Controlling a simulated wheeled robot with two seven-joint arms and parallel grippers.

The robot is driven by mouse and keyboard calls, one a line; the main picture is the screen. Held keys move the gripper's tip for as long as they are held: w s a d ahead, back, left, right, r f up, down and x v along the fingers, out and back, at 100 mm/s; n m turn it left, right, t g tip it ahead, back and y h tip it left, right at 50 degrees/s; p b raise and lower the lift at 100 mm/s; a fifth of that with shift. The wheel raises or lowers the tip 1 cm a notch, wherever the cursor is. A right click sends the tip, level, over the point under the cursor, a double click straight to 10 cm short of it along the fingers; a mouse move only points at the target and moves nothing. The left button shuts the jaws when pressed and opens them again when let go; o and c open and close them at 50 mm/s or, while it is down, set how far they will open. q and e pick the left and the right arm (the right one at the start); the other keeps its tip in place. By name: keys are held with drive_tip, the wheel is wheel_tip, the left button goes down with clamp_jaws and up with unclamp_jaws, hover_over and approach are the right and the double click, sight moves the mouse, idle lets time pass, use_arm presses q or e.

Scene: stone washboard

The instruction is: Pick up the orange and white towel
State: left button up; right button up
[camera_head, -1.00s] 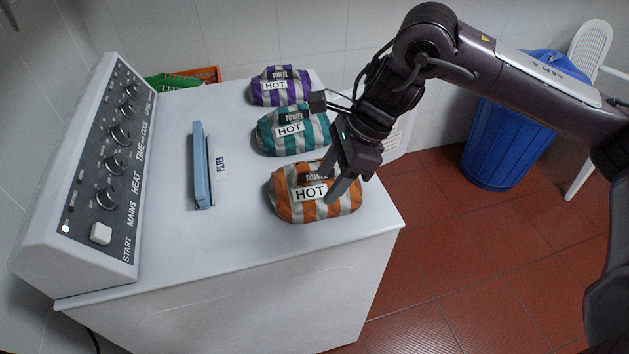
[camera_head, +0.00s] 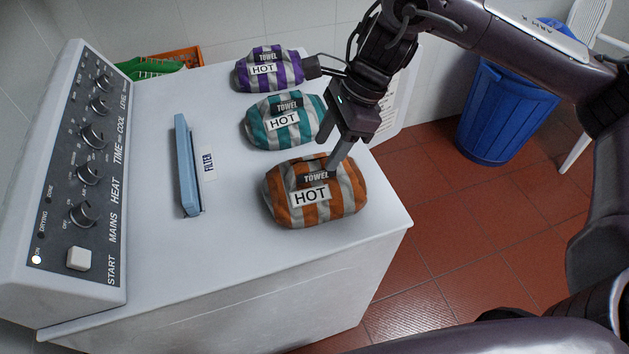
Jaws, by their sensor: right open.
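The orange and white towel (camera_head: 318,208) is a rolled, striped bundle with labels reading TOWEL and HOT. It lies on the white dryer top near its right front corner. My right gripper (camera_head: 333,160) is open and points down at the towel's upper right side. One fingertip overlaps the towel's back edge in the picture; I cannot tell whether it touches. My left gripper is not in view.
A teal striped towel (camera_head: 284,119) and a purple striped towel (camera_head: 268,68) lie behind the orange one. A blue filter handle (camera_head: 187,165) stands up on the dryer top (camera_head: 190,262). The control panel (camera_head: 85,175) rises at left. A blue bin (camera_head: 503,112) stands on the floor.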

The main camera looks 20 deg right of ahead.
sight(316, 162)
drive_tip(key=x, duration=0.3)
drive_tip(key=shift+a+f, duration=0.4)
drive_tip(key=shift+f, duration=0.35)
drive_tip(key=shift+w, duration=0.1)
drive_tip(key=c, duration=0.8)
clamp_jaws()
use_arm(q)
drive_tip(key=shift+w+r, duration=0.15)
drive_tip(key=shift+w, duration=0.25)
use_arm(e)
drive_tip(key=shift+a+r, duration=0.1)
drive_tip(key=shift+r, duration=0.05)
